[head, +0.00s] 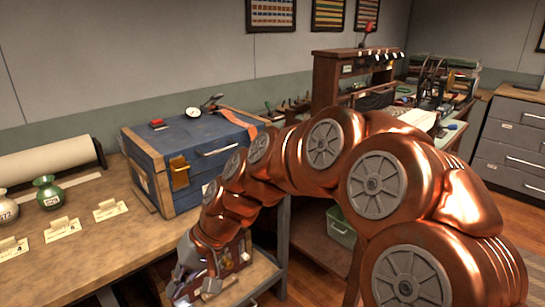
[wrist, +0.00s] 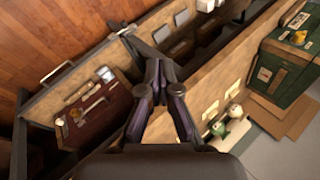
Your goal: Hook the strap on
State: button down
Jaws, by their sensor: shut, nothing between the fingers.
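My gripper (head: 192,283) is low at the left of the open lower drawer in the head view. In the wrist view my gripper (wrist: 157,68) is shut, with its fingertips together and nothing visibly held. A reddish-brown case (head: 238,258) with light fittings lies in the drawer, partly hidden by my arm. What looks like the same case (wrist: 92,112) shows left of the fingers in the wrist view, apart from them. An orange band (head: 240,122) lies over the right rear of a blue chest (head: 150,150). I cannot tell which thing is the strap.
The open drawer (head: 262,275) is below the wooden counter (head: 95,235). Small vases (head: 47,192) and cards (head: 62,230) stand on the counter. A green box (wrist: 285,72) is at the right in the wrist view. Wooden floor (wrist: 40,45) shows at its upper left.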

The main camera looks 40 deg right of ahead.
jog(key=w+d+r+m+t, duration=0.2)
jog(key=w+d+r+t, duration=0.15)
jog(key=d, duration=0.35)
jog(key=w+d+r+m+t+p, duration=0.1)
jog(key=w+d+r+m+t, duration=0.2)
jog(key=d, duration=0.4)
jog(key=w+d+r+m+t, duration=0.1)
jog(key=w+d+m, duration=0.1)
jog(key=w+d, duration=0.35)
jog(key=s+d+r+m+t+h, duration=0.1)
jog(key=s+d+m+t+h, duration=0.2)
jog(key=d, duration=0.9)
jog(key=s+d+m+t+h, duration=0.1)
jog(key=s+d+m+h, duration=0.25)
jog(key=d, duration=0.95)
jog(key=p+x, duration=0.2)
jog(key=x, duration=1.2)
jog(key=shift+d+r+m+h, duration=0.2)
jog(key=shift+m+h, duration=0.15)
jog(key=shift+m, duration=0.1)
